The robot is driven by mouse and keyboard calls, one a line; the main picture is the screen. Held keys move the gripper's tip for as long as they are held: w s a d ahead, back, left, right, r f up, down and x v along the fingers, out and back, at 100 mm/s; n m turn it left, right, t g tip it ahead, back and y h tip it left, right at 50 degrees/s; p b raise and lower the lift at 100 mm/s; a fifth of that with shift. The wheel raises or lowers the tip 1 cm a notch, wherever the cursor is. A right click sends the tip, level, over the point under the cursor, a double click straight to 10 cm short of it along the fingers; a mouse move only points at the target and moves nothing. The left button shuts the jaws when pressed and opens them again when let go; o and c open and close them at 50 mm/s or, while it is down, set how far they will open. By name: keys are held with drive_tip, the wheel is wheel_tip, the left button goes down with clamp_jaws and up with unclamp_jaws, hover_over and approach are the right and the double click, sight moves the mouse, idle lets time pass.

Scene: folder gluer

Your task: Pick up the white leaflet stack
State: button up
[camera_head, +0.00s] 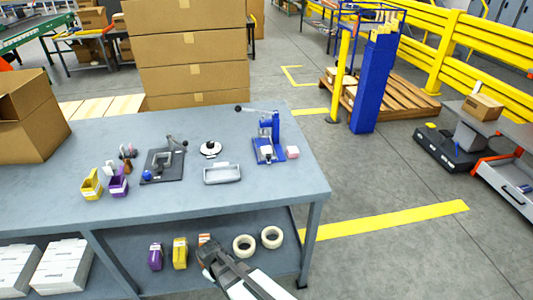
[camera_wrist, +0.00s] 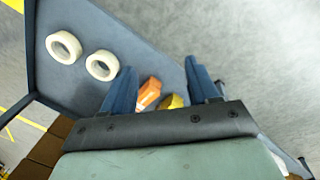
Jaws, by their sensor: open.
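Two large white stacks (camera_head: 64,264) lie on the lower shelf at the far left in the head view. A small white block (camera_head: 266,151) sits in the blue hand press on the tabletop, with a small pinkish-white block (camera_head: 292,153) beside it. I cannot tell which of these is the white leaflet stack. My gripper (camera_head: 205,254) is open and empty, in front of the lower shelf and right of the large stacks. In the wrist view its two blue fingers (camera_wrist: 162,84) are apart, with an orange box (camera_wrist: 148,94) and a yellow box (camera_wrist: 172,101) visible between and beyond them.
The grey workbench (camera_head: 230,200) holds yellow and purple bins (camera_head: 118,186), a black fixture (camera_head: 160,163), a grey tray (camera_head: 222,174) and the blue press (camera_head: 268,138). Two tape rolls (camera_head: 272,237) and several small boxes (camera_head: 180,253) lie on the lower shelf.

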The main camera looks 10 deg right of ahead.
drive_tip(key=w+a+r+n+t+y, duration=0.1)
drive_tip(key=w+a+r+n+t, duration=0.1)
drive_tip(key=a+r, duration=0.6)
drive_tip(key=w+a+r+n+t+y, duration=0.15)
drive_tip(key=a+r, duration=0.35)
drive_tip(key=a, duration=0.7)
drive_tip(key=s+a+r+n+t+y, duration=0.2)
drive_tip(key=a+r+n+y, duration=0.15)
drive_tip(key=a+r, duration=1.6)
drive_tip(key=w+d+r+m+h, duration=0.4)
drive_tip(key=w+d+m, duration=0.4)
drive_tip(key=w+d, duration=0.65)
wheel_tip(320, 180, up, 8)
drive_tip(key=m+g+h, duration=0.1)
drive_tip(key=m+g, duration=0.6)
drive_tip(key=m, duration=2)
hover_over(265, 149)
wheel_tip(265, 149, down, 13)
drive_tip(key=shift+s+f, duration=0.1)
drive_tip(key=c, duration=0.7)
